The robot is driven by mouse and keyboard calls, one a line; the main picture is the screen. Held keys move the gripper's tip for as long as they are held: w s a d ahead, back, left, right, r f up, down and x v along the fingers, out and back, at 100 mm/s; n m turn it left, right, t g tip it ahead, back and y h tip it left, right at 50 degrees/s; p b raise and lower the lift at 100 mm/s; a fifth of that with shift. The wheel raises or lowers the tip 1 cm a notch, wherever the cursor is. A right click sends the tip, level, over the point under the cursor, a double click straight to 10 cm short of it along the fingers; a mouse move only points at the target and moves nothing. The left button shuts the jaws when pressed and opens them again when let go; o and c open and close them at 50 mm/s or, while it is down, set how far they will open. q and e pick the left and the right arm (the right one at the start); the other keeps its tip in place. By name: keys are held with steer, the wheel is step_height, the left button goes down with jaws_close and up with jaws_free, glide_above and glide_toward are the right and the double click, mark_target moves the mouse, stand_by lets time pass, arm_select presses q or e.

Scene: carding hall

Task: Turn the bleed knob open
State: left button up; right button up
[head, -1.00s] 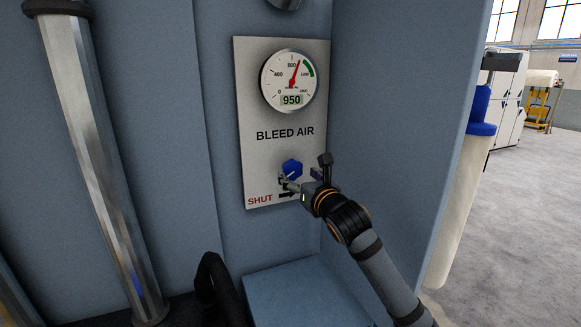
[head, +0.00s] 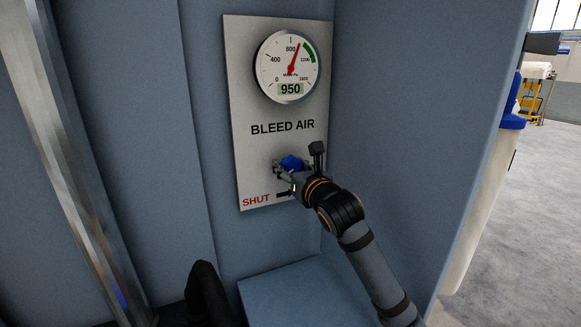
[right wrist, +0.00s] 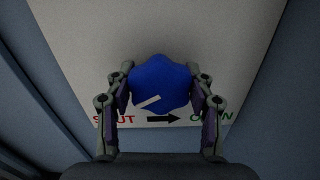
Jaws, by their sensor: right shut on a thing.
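The blue bleed knob (head: 291,161) sits low on the grey BLEED AIR panel (head: 265,155). In the right wrist view the knob (right wrist: 160,78) fills the space between the fingers, and its white mark slants down-left toward the red SHUT label (right wrist: 113,119). A black arrow runs from SHUT to the green OPEN label (right wrist: 211,117). My right gripper (head: 283,172) is shut on the knob, one finger on each side; it also shows in the right wrist view (right wrist: 161,88). In the head view it hides OPEN.
A round gauge (head: 288,67) above the knob reads 950. A blue-grey wall (head: 420,120) stands close on the right, and a blue ledge (head: 300,290) lies below the panel. A metal pipe (head: 70,160) runs down the left.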

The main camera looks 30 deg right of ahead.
steer(key=shift+c, duration=1.3)
arm_select(q)
steer(key=shift+w+r, duration=0.1)
steer(key=shift+w, duration=0.35)
steer(key=shift+r, duration=0.1)
